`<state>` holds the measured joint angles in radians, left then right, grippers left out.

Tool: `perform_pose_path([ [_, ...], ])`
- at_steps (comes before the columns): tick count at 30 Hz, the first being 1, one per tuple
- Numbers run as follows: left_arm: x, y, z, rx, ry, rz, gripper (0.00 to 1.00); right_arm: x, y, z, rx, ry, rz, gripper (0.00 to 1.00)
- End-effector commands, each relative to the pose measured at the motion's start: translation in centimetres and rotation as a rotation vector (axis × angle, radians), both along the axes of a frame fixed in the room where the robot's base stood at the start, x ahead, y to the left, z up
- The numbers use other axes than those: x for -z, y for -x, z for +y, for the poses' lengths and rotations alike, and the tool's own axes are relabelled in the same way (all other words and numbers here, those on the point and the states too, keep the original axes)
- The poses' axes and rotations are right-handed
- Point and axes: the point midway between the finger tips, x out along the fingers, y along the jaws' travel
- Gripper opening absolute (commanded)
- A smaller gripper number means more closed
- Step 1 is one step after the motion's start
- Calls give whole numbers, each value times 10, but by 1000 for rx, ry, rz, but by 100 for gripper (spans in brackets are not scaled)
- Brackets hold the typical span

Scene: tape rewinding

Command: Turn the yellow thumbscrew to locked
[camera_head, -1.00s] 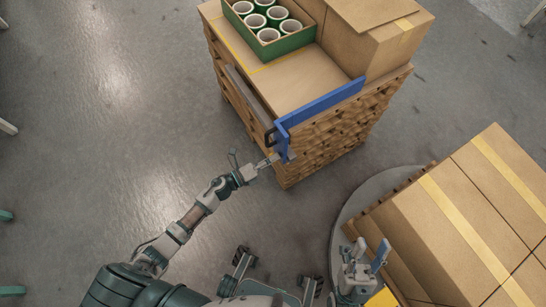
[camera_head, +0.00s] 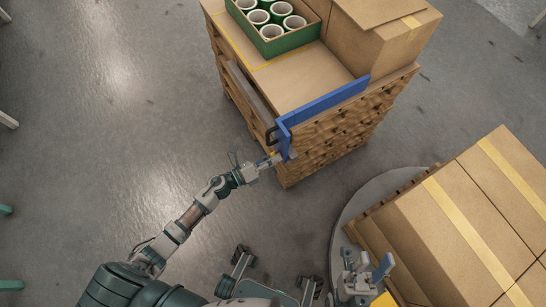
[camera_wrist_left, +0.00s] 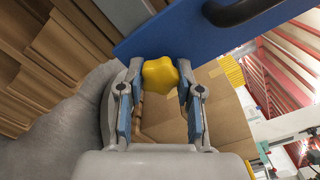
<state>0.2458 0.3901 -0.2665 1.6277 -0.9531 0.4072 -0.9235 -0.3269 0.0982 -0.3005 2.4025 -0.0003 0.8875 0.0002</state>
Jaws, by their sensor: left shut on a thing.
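The yellow thumbscrew (camera_wrist_left: 160,78) is a lobed knob beside the blue bracket (camera_wrist_left: 165,30). It sits between the fingertips of my left gripper (camera_wrist_left: 160,92), which is shut on it.
The bracket lies along the edge of a wooden pallet stack (camera_head: 330,140). A green box of rolls (camera_head: 290,42) and a cardboard box (camera_head: 375,50) stand on top. More cartons (camera_head: 470,225) stand near my right gripper.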

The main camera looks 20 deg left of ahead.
Motion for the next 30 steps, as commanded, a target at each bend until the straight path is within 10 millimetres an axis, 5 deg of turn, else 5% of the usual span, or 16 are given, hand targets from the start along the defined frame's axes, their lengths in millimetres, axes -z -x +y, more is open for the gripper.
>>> perform_pose_path([
  [2,8,3,1,-1,-7,13,0,1,0,0,0,0,2,40],
  [3,8,3,1,-1,-7,13,37,1,0,0,0,0,2,40],
  [6,8,2,1,-1,-6,11,61,1,0,0,0,0,2,40],
  [18,3,8,6,-1,-2,5,61,-1,1,0,2,0,-1,40],
  [30,5,73,56,-1,-3,9,61,-1,1,0,1,0,-1,40],
])
